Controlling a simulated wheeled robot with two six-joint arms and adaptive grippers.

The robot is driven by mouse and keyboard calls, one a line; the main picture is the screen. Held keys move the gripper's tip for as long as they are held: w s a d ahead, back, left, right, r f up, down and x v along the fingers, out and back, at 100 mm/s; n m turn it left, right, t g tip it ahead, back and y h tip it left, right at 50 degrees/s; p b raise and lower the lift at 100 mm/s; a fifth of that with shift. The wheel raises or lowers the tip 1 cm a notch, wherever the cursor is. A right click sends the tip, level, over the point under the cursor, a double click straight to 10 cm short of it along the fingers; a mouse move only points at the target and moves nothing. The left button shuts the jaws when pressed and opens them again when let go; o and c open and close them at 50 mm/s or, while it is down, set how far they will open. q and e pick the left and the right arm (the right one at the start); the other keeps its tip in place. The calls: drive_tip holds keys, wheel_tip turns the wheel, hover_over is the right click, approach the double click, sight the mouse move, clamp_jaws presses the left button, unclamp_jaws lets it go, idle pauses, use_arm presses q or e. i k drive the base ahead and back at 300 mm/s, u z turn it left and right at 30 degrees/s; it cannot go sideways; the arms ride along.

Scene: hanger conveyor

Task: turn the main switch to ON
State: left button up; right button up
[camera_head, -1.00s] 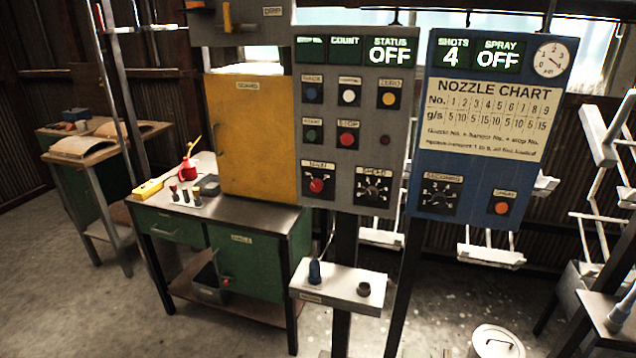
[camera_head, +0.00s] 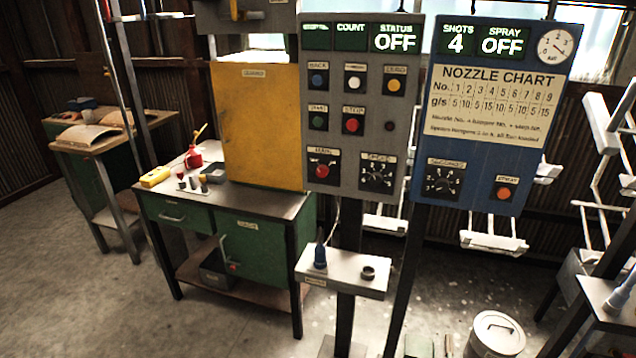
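The main switch (camera_head: 322,171) is a red rotary knob on a black plate at the lower left of the grey control panel (camera_head: 345,208). Its label above is too blurred to read surely, and I cannot tell its exact setting. The panel's status display (camera_head: 395,39) reads OFF. A black dial (camera_head: 377,174) sits just right of the switch. Blue, white, yellow, green and red buttons are above, the red one (camera_head: 352,124) nearest. Neither of my grippers shows in the view.
A blue panel (camera_head: 489,195) with a nozzle chart stands right of the grey one. A small shelf (camera_head: 342,277) with a blue-topped object juts out below. A yellow board (camera_head: 258,130) and green workbench (camera_head: 250,262) stand left. A lidded can (camera_head: 495,335) is on the floor.

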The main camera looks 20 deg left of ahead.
sight(323, 170)
drive_tip(key=z, duration=0.15)
drive_tip(key=k, duration=0.3)
drive_tip(key=u, duration=0.75)
drive_tip(key=i, duration=0.7)
drive_tip(key=z, duration=0.75)
drive_tip(key=i, duration=0.5)
drive_tip(key=z, duration=0.5)
